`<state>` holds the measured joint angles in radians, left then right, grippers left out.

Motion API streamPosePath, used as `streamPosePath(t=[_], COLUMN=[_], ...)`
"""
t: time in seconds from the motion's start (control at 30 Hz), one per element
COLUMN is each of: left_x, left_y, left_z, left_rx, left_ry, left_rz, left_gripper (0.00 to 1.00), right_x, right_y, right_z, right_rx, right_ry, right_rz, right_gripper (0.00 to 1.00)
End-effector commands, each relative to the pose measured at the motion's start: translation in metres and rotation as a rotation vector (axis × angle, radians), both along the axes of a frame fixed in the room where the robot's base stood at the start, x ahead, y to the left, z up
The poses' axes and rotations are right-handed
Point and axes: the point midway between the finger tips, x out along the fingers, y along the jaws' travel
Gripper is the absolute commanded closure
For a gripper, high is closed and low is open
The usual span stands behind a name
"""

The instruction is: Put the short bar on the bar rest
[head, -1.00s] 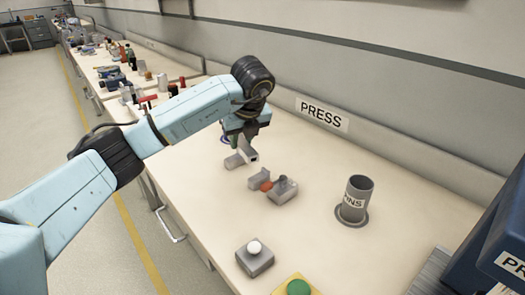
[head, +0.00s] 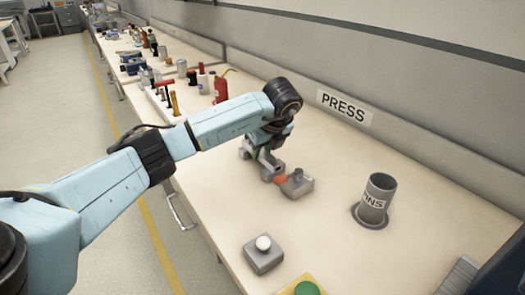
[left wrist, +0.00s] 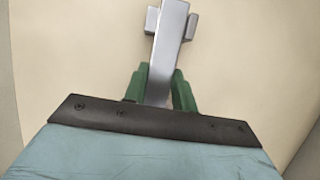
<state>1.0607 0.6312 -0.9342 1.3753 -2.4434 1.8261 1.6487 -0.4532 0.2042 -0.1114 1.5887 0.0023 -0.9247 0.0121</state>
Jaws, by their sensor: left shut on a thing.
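My left gripper (head: 267,158) is low over the bench and shut on a grey bar, the short bar (left wrist: 166,60). In the left wrist view the bar sticks out from between the green fingers, away from the wrist. A grey crosspiece, which looks like the bar rest (left wrist: 190,26), shows on both sides of the bar near its far end. I cannot tell whether the bar touches it. In the head view the gripper and arm hide much of this spot. My right gripper is not in view.
An orange piece (head: 281,180) and a grey block with a knob (head: 298,184) stand just right of the gripper. A grey pins cup (head: 376,200) is further right. A white-button box (head: 263,254) stands in front. Bottles and tools crowd the bench behind.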

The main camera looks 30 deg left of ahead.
Motion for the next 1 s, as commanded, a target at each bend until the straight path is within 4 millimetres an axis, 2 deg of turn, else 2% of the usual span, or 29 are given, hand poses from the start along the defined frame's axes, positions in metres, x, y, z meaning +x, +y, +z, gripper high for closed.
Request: streamPosePath(t=[0.17,0.2,0.37,0.67,0.77,1.0], left_x=[0.000,0.000,0.000,0.000,-0.001,-0.006], left_y=[0.000,0.000,0.000,-0.001,-0.004,-0.018], left_z=[0.000,0.000,0.000,0.002,0.011,0.049], left_rx=[-0.001,-0.002,-0.002,-0.001,-0.001,-0.002], left_ry=[0.001,0.001,0.001,0.001,-0.001,-0.002], left_rz=[-0.001,-0.001,-0.001,-0.001,-0.003,-0.003], left_gripper=[0.99,0.72,0.52,0.52,0.52,0.52], right_x=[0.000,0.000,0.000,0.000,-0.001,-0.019], right_y=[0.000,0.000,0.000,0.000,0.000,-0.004], right_z=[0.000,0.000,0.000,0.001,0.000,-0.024], right_rx=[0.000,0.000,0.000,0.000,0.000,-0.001], right_ry=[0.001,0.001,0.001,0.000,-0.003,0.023], right_rz=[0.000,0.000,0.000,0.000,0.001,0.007], right_gripper=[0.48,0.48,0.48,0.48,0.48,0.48])
